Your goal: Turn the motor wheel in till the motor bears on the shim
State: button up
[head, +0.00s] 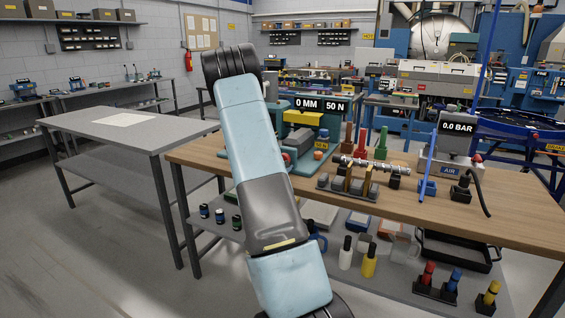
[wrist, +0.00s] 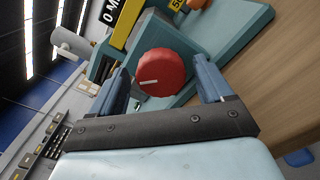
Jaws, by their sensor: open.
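A red round wheel (wrist: 162,73) with a white mark on its face sits on a teal machine (wrist: 228,35) in the wrist view. My gripper (wrist: 163,66) is open. Its two blue fingers point toward the wheel, one on each side, with gaps showing, so I see no grip on it. The wheel's depth between the fingers is hard to tell. In the head view the teal machine (head: 308,165) stands on the wooden bench, partly behind my arm, and its displays (head: 321,105) read 0 MM and 50 N. My gripper is hidden there. I cannot make out the motor or the shim.
On the wooden bench (head: 450,215), right of the machine, stand red and green posts (head: 360,140), a metal screw on a stand (head: 355,165) and an air gauge unit (head: 458,140) reading 0.0 BAR. A grey table (head: 150,135) at left holds only a pale sheet.

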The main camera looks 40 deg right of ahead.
jog(key=v, duration=1.3)
jog(key=shift+a, duration=0.4)
jog(key=s+a+r+m+g+y, duration=0.2)
jog(key=s+a+r+m+g, duration=0.3)
jog(key=s, duration=0.3)
jog(key=s+a+r+m+g+y, duration=0.25)
jog(key=s+r+m, duration=0.25)
jog(key=s+r, duration=0.3)
jog(key=s+a+r+m+t+y, duration=0.1)
jog(key=s+a+y, duration=0.3)
jog(key=a, duration=0.4)
jog(key=s+a+r+m+t+y, duration=0.1)
jog(key=s+a+r+t+y, duration=0.2)
jog(key=a, duration=0.5)
jog(key=s+a+r+m+t+y, duration=0.1)
jog(key=s+a+r+t+y, duration=0.1)
jog(key=s+a+y, duration=0.3)
jog(key=s+a+r, duration=0.1)
jog(key=s+a, duration=0.1)
jog(key=a, duration=0.2)
jog(key=shift+s+r, duration=0.15)
jog(key=shift+s, duration=0.15)
